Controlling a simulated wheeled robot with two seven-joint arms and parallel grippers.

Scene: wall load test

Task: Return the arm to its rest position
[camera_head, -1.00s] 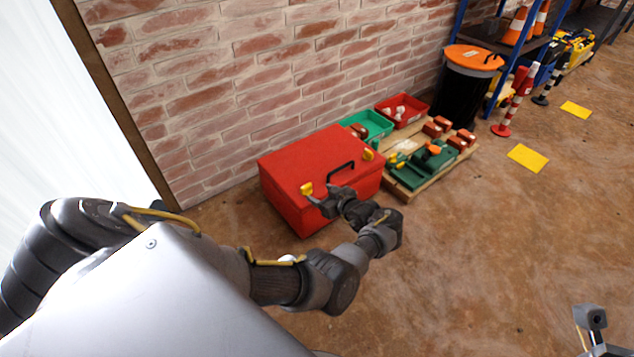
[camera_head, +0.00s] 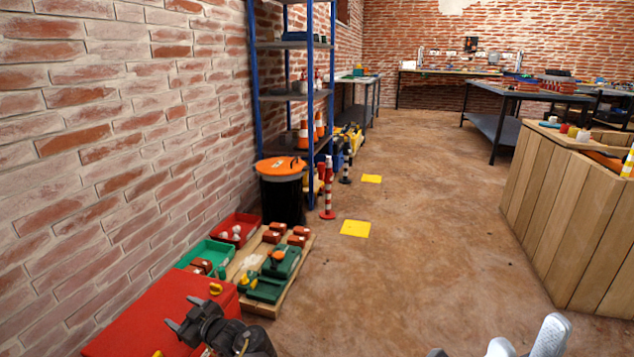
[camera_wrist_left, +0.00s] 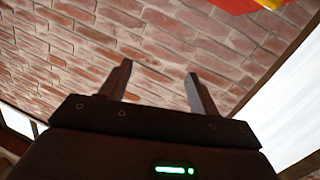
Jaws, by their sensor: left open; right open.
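My left gripper (camera_head: 181,313) is at the bottom left of the head view, in front of the red box (camera_head: 135,318) in the picture. Its two dark fingers are spread and empty. The left wrist view shows the same open gripper (camera_wrist_left: 158,82), with the brick wall beyond the fingers and nothing between them. The rest of the left arm is mostly cut off by the lower edge. Light grey pieces at the bottom right of the head view look like parts of me. I do not make out my right gripper.
A pallet (camera_head: 268,303) with green and red-brown items lies beyond the box, beside green (camera_head: 205,254) and red (camera_head: 236,228) bins. An orange-lidded bin (camera_head: 281,168) and blue shelf rack (camera_head: 253,100) follow along the wall. A wooden crate (camera_head: 570,215) stands right.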

